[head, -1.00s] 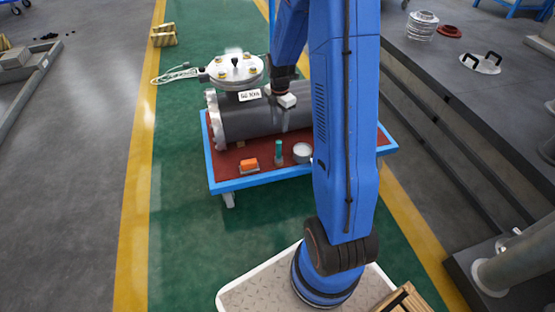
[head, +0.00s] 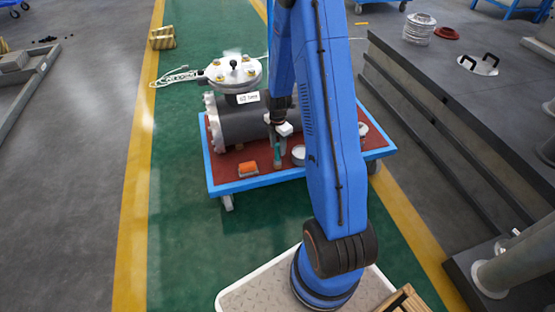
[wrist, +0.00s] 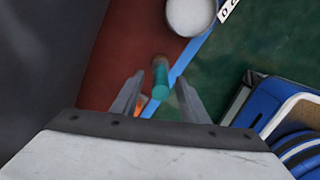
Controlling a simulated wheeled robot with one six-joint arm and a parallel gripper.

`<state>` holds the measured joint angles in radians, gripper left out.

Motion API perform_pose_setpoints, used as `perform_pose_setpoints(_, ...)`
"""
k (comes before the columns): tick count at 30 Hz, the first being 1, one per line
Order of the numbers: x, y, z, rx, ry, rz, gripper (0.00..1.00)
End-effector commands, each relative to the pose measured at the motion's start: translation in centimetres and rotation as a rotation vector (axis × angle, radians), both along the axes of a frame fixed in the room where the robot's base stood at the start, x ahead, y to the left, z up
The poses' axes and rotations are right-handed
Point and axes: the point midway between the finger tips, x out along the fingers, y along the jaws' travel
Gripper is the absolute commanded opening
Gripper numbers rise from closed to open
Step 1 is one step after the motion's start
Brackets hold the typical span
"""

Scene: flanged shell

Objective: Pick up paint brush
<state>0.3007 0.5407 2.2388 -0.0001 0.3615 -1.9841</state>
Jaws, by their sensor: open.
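A slim teal handle (head: 277,154), which looks like the paint brush, stands upright near the front edge of the red-topped cart (head: 222,178). In the wrist view the teal handle (wrist: 160,82) lies between the two finger tips of my gripper (wrist: 161,86), with gaps on both sides. My gripper (head: 279,142) is open and holds nothing. In the head view it is just above and around the top of the handle, fingers pointing down. The brush's lower end is small and unclear.
An orange block (head: 248,168) lies left of the brush; a round white-topped tin (head: 299,153) stands close on its right. The dark flanged shell (head: 232,121) lies behind. The cart's blue rim (head: 258,183) runs in front, with green floor beyond.

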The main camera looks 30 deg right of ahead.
Motion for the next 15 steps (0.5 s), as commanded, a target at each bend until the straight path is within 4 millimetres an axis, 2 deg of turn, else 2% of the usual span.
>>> perform_pose_setpoints(7, -0.3, 0.4, -3.3, 0.001, 0.003, 0.000, 0.41)
perform_pose_setpoints(15, -0.2, 0.3, -4.4, 0.000, 0.000, 0.000, 0.41)
